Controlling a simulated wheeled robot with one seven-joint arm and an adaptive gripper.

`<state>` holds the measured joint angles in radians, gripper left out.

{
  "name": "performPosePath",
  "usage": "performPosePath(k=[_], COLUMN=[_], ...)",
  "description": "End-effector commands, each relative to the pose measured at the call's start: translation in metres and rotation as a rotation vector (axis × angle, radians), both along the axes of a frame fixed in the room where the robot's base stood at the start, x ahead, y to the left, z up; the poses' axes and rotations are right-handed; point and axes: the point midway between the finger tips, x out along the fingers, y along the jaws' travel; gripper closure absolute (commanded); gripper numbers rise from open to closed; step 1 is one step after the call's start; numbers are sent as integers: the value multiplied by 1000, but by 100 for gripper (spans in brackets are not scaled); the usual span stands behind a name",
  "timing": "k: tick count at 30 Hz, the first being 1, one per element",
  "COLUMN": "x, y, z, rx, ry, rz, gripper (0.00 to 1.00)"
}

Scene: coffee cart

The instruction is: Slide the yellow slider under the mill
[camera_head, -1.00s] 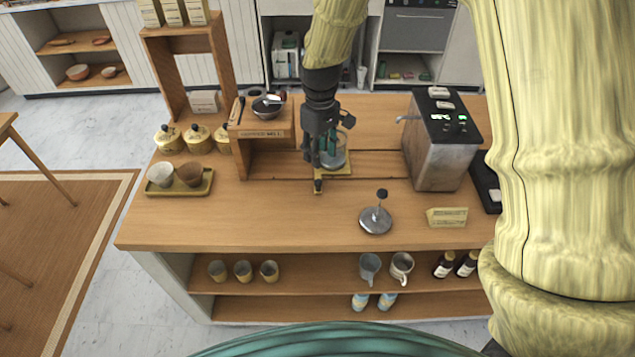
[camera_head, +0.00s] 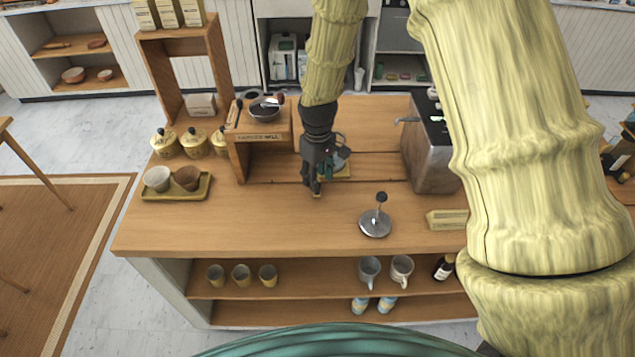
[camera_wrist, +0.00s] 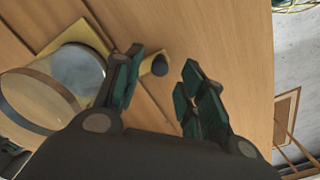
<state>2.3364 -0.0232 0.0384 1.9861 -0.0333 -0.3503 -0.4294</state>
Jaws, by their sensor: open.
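The yellow slider (camera_head: 340,173) lies flat on the counter to the right of the mill (camera_head: 262,137), mostly hidden by my gripper in the head view. In the wrist view the slider (camera_wrist: 97,32) shows as a yellow plate with a dark knob (camera_wrist: 160,65) at its end. A round glass vessel (camera_wrist: 78,72) stands on the plate. The mill is a wooden housing with an open space beneath and a bowl on top. My gripper (camera_head: 315,187) is open over the slider's knob end. In the wrist view the knob appears between the open fingertips (camera_wrist: 163,68); contact cannot be told.
A metal tamper-like tool (camera_head: 376,222) stands to the right near the front, with a small yellow sign (camera_head: 446,219) beyond it. A yellow tray with cups (camera_head: 205,187) is at left. The counter's front middle is clear.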

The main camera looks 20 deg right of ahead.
Motion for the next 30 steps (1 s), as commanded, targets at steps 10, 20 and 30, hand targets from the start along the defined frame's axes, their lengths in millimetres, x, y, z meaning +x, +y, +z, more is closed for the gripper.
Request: performPosePath(k=[10, 20, 30], x=[0, 0, 0], y=[1, 1, 1], z=[-32, -41, -41], rx=[0, 0, 0], ry=[1, -1, 0], rz=[1, 1, 1], gripper=[60, 60, 90])
